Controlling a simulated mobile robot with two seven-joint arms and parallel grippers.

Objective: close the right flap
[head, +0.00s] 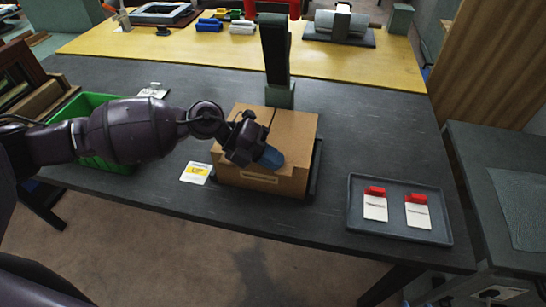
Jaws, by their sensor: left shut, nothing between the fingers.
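A brown cardboard box (260,181) sits near the front edge of the dark table. Its right flap (296,126) looks nearly flat across the right part of the top. A dark seam runs between it and a left top panel (250,112). My left gripper (270,158) is over the front of the box top, fingers shut, with a blue part at its tip. It looks close to or touching the box; I cannot tell which. The gripper hides the front middle of the top. My right gripper is not in view.
A dark post (276,55) stands just behind the box. A grey tray (354,222) with two red-clipped cards is at right. A green bin (92,100) is behind my left arm. A white and yellow label card (195,173) lies left of the box.

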